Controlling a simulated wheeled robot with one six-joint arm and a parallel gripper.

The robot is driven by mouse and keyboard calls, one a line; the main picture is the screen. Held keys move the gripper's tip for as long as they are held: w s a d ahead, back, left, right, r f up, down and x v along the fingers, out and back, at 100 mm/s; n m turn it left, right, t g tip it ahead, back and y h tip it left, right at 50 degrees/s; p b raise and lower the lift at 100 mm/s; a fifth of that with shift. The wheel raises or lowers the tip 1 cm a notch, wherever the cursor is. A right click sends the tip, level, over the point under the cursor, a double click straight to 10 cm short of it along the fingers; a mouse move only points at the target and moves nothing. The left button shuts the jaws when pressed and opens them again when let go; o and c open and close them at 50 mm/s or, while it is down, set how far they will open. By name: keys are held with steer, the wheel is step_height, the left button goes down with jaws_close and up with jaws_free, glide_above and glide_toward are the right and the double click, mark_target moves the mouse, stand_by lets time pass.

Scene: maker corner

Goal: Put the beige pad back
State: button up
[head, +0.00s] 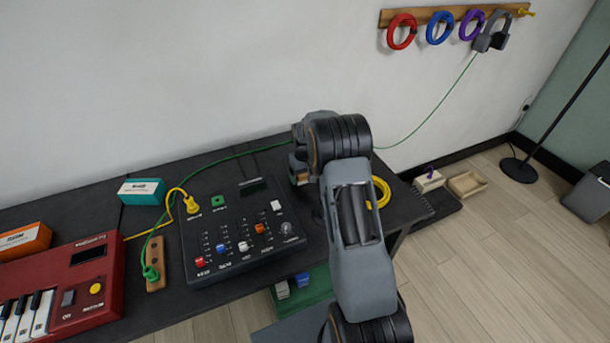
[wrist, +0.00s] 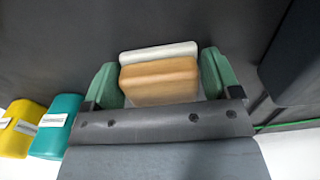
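The beige pad (wrist: 160,78) shows in the wrist view as a tan block with a paler whitish layer along its far side. It sits between the two green fingers of my gripper (wrist: 160,80), which appear to touch it on both sides. In the head view my gripper (head: 298,172) is over the back right part of the black table, mostly hidden by my arm. I cannot tell whether the pad touches the table.
A black mixer (head: 240,232) with cables, a teal box (head: 142,191), an orange box (head: 25,239) and a red keyboard (head: 78,275) stand left of my arm. A yellow cable coil (head: 380,192) lies to its right. A rack (head: 455,14) with coloured rings and headphones hangs on the wall.

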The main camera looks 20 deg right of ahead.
steer(key=shift+o, duration=1.3)
steer(key=shift+r, duration=0.15)
step_height(320, 180, up, 11)
steer(key=s+a+r+t, duration=0.1)
steer(key=s+a+r, duration=0.6)
steer(key=s+r, duration=0.3)
steer(key=s+a+f+t, duration=0.1)
steer(key=s+a, duration=0.1)
steer(key=s, duration=0.6)
steer(key=s+a+f+t, duration=0.1)
steer(key=s+a, duration=0.2)
steer(key=s, duration=0.6)
steer(key=shift+f+p, duration=0.3)
steer(key=shift+p, duration=0.05)
steer(key=shift+s, duration=0.1)
step_height(320, 180, up, 7)
steer(key=p, duration=0.6)
steer(key=shift+t, duration=0.3)
